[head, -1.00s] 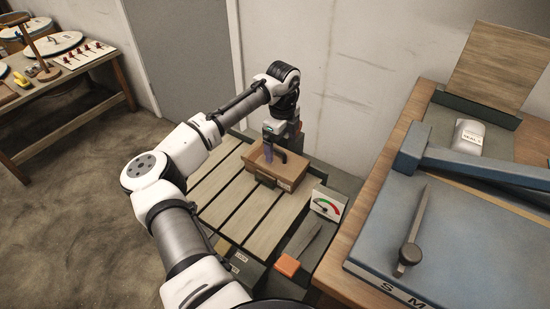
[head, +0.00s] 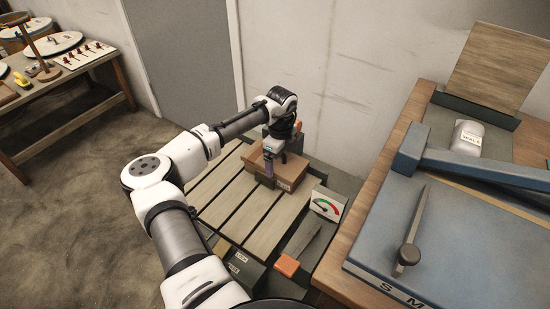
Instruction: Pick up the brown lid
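A brown cardboard box (head: 292,170) with a pale label sits at the far right of the slatted platform. Its top looks flat and brown, but I cannot tell whether that is a separate lid. A brown flat piece (head: 7,94) shows at the left picture edge on the side table; I cannot tell if it is a lid. My gripper (head: 268,171) points down at the near left side of the box and overlaps it in the picture. Whether it touches the box, and whether its fingers are open or shut, is too small to tell.
The slatted platform (head: 222,187) is bare left of the box. A workbench with a blue press (head: 385,232) is at right. The side table (head: 70,72) holds round lids and tools.

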